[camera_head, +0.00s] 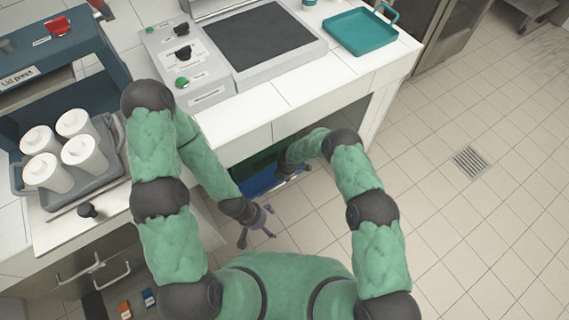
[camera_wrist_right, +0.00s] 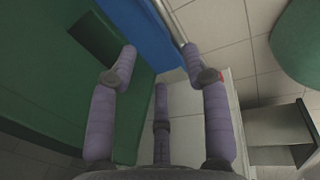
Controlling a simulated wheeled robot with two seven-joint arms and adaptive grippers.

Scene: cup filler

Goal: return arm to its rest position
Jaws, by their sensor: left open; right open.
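My left arm, green with dark joints, comes down from the left in the head view. Its gripper (camera_head: 258,228) is open and empty, low in front of the counter, with its fingers spread above the floor. My right arm bends toward the space under the counter. Its gripper (camera_head: 294,172) is small and partly hidden there, beside a blue and a green surface. In the right wrist view the right gripper (camera_wrist_right: 160,62) has its purple fingers spread apart, with nothing between them.
The white counter (camera_head: 350,75) carries a control panel, a dark plate and a teal tray (camera_head: 360,32). On the left, a grey tray (camera_head: 65,204) holds several white lidded cups (camera_head: 47,173) near a lid press (camera_head: 75,45). The tiled floor (camera_head: 480,230) at right is clear.

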